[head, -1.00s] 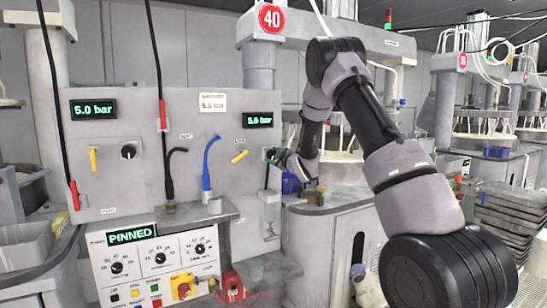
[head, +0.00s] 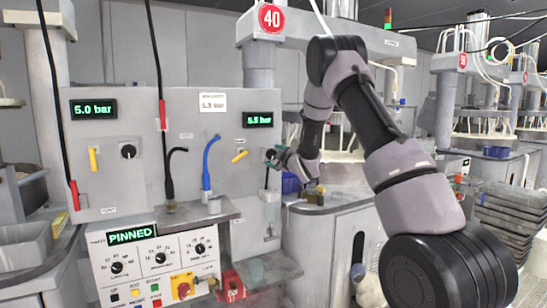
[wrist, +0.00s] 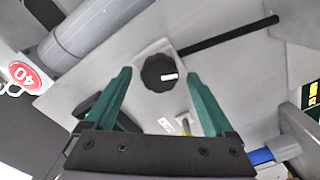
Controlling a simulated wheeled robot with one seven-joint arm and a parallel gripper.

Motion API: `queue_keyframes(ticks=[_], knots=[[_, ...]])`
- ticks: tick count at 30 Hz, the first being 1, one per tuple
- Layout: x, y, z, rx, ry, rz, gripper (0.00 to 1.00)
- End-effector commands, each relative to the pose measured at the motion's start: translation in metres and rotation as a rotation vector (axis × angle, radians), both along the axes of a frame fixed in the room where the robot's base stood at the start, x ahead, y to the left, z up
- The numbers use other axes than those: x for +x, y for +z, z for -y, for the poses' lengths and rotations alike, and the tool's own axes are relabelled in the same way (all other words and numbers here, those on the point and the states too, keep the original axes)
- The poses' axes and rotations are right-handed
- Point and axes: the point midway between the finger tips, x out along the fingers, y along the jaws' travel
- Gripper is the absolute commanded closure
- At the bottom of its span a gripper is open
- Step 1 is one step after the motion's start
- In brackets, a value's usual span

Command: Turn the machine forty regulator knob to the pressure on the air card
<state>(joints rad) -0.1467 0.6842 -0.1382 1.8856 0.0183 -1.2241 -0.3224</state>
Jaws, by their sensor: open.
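The machine forty regulator knob (wrist: 158,73) is dark and round with a white mark, on a pale square plate in the wrist view. My gripper (wrist: 161,76) is open, its green fingers on either side of the knob with visible gaps. In the head view my gripper (head: 276,156) is at the right end of the grey panel and largely hides the knob. The green display (head: 258,119) above it appears to read 5.5 bar. The white air card (head: 213,102) on the panel is small and blurred; its figure looks like 5.5 bar.
A second display (head: 94,109) reads 5.0 bar above another black knob (head: 128,151). Yellow levers (head: 239,156) and a blue hose (head: 209,162) stand out from the panel near my gripper. A lower control box (head: 160,262) shows PINNED. The red 40 sign (head: 271,18) hangs above.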

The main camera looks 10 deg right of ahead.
Motion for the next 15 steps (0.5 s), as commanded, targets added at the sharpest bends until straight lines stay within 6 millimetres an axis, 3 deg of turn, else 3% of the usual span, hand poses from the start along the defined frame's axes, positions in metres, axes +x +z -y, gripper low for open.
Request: queue_keyframes(ticks=[15], knots=[[-0.087, 0.000, 0.029, 0.001, -0.002, -0.001, 0.12]])
